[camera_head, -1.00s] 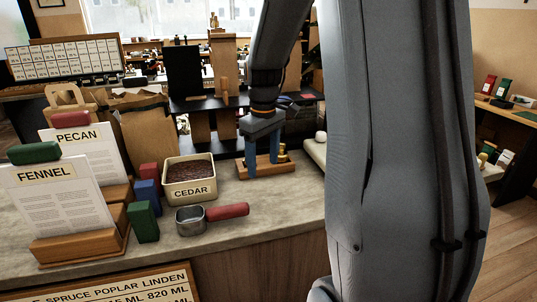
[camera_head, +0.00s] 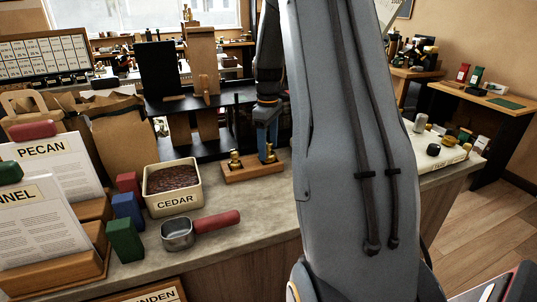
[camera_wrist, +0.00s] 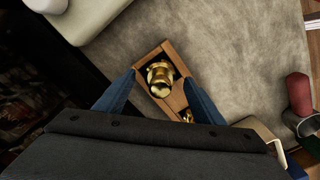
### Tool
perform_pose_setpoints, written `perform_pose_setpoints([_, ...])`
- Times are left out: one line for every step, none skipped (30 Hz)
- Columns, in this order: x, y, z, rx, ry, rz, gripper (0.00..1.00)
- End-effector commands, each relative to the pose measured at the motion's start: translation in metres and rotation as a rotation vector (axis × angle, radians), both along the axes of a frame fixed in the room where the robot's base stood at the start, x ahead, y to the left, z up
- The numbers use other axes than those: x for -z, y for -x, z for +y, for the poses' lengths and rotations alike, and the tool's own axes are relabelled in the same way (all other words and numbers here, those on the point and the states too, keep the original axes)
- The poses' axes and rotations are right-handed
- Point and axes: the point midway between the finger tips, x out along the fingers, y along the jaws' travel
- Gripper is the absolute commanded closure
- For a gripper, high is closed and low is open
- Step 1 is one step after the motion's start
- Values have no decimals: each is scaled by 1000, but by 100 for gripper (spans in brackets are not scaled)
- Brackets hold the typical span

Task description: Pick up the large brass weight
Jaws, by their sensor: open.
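A wooden block (camera_head: 252,172) on the counter holds two brass weights. The large brass weight (camera_wrist: 160,74) stands at one end of the block, and a smaller one (camera_wrist: 187,115) is partly hidden behind my gripper's body in the wrist view. In the head view the large weight (camera_head: 269,155) is at the right end and the smaller one (camera_head: 235,160) at the left. My gripper (camera_wrist: 160,77) points down and is open. Its blue fingers appear on either side of the large weight in the wrist view. I cannot tell whether they touch it.
The CEDAR bin (camera_head: 173,187) and a metal scoop (camera_head: 178,233) with a red handle are left of the block. Coloured blocks (camera_head: 126,238) and card holders stand further left. A dark rack (camera_head: 205,128) rises behind. A pale slab (camera_head: 440,158) lies to the right.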

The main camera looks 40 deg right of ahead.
Motion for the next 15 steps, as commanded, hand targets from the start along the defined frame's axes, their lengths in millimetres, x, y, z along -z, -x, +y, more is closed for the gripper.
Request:
perform_pose_setpoints([5,1,0,0,-1,2,38])
perform_pose_setpoints([7,1,0,0,0,1,38])
perform_pose_setpoints([9,0,0,0,-1,1,38])
perform_pose_setpoints([10,0,0,0,0,0,38])
perform_pose_setpoints([11,0,0,0,0,0,38])
perform_pose_setpoints([11,0,0,0,0,0,38])
perform_pose_setpoints([11,0,0,0,0,0,38])
perform_pose_setpoints([11,0,0,0,0,0,38])
perform_pose_setpoints([11,0,0,0,0,0,38])
perform_pose_setpoints([11,0,0,0,0,0,38])
perform_pose_setpoints([11,0,0,0,0,0,39])
perform_pose_setpoints([11,0,0,0,0,0,46])
perform_pose_setpoints([11,0,0,0,0,0,51])
perform_pose_setpoints([11,0,0,0,0,0,56])
perform_pose_setpoints([11,0,0,0,0,0,63])
